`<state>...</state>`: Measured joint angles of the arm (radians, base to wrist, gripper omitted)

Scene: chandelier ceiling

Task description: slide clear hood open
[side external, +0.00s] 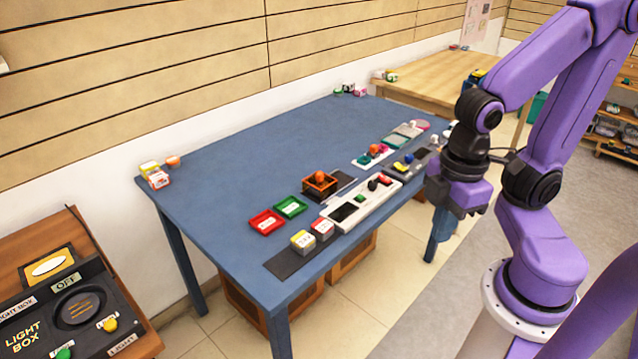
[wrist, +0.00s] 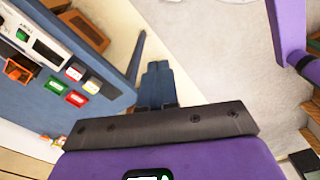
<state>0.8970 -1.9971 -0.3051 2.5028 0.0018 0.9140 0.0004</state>
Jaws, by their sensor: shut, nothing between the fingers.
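My gripper (side external: 441,226) hangs pointing down beyond the right edge of the blue table, apart from everything on it. In the wrist view its two blue fingers (wrist: 158,84) are together with nothing between them. I cannot make out the clear hood for certain. A pale, see-through-looking piece (side external: 404,133) lies at the table's far right, too small to tell whether it is a hood. An orange open-framed box (side external: 320,183) with an orange ball stands on a dark slab mid-table. It also shows at the left of the wrist view (wrist: 18,70).
The blue table (side external: 215,165) has clear room at its left and back. A white panel (side external: 362,208), red tray (side external: 266,222), green tray (side external: 291,207) and yellow-topped block (side external: 303,241) sit near its front edge. A black control box (side external: 75,310) stands at lower left.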

